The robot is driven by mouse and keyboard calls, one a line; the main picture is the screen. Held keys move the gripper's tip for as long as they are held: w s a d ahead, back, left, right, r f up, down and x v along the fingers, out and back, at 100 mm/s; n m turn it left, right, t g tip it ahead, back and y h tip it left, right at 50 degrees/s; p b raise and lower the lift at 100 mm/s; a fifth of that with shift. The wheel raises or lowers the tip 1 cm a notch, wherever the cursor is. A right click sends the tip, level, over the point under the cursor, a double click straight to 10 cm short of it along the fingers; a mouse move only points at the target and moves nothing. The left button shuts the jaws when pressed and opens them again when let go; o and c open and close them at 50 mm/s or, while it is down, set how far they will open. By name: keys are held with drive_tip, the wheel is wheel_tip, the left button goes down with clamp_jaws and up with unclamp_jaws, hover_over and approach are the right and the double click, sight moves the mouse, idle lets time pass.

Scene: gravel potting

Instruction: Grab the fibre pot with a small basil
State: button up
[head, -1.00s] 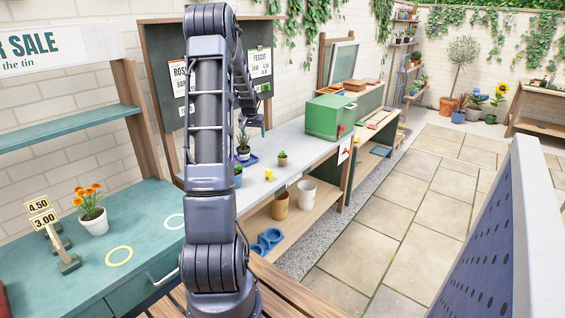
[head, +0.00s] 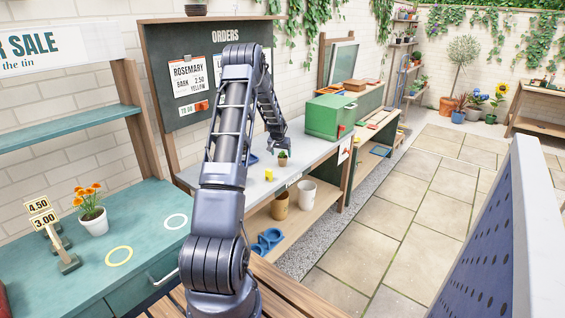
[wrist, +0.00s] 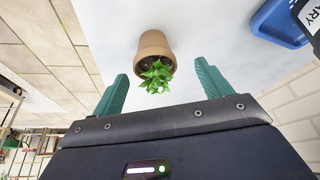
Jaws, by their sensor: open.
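The fibre pot (wrist: 153,43), tan-brown, holds a small bright green basil (wrist: 157,76). It stands on the grey bench top and also shows in the head view (head: 282,162), just below the end of my arm. My gripper (wrist: 160,82) is open, its two teal fingers on either side of the basil's leaves in the wrist view, with a gap on each side. The pot appears ahead of the fingertips. No contact is visible. In the head view my gripper (head: 279,143) is small and its fingers are hard to make out.
A blue tray (wrist: 280,22) lies on the bench to the right in the wrist view. A yellow object (head: 269,174) is near the pot's left. A green box (head: 325,116) stands on the bench to the right. My arm hides part of the bench.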

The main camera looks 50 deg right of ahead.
sight(282, 156)
drive_tip(key=shift+s+x, duration=0.15)
drive_tip(key=shift+x, duration=1.25)
drive_tip(key=shift+s+x, duration=0.15)
drive_tip(key=shift+x, duration=1.3)
drive_tip(key=shift+d, duration=0.1)
drive_tip(key=shift+c, duration=0.4)
drive_tip(key=c, duration=1)
